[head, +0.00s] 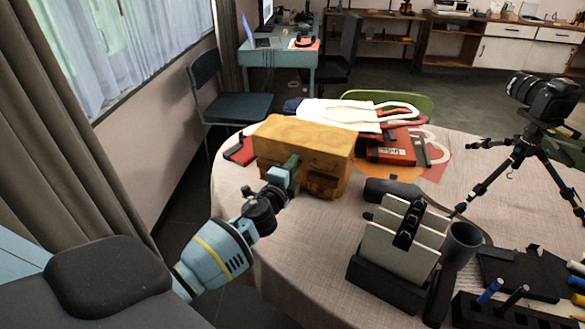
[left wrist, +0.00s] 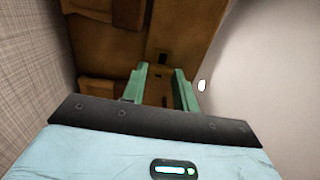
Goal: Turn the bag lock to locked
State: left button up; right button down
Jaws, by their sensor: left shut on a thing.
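The tan-brown leather bag (head: 308,138) stands upright on the round table, left of its middle. My left gripper (head: 293,160), with green fingers, is at the bag's front face. In the left wrist view the fingers (left wrist: 162,90) are close together on either side of a small dark part at the bag's brown face (left wrist: 200,22), where the bag lock is. The gripper is shut on this lock. Most of the lock is hidden by the fingers, so its turn position cannot be read. My right gripper is not in view.
A camera on a tripod (head: 540,105) stands at the right of the table (head: 320,230). A black stand with pale panels (head: 400,245) and a dark cup (head: 461,243) are at front. A red box (head: 388,150) and cloth (head: 340,113) lie behind the bag.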

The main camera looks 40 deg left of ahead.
pick_arm(q)
jog(key=o, duration=1)
jog(key=shift+s, duration=0.1)
jog(key=shift+v, duration=3.85)
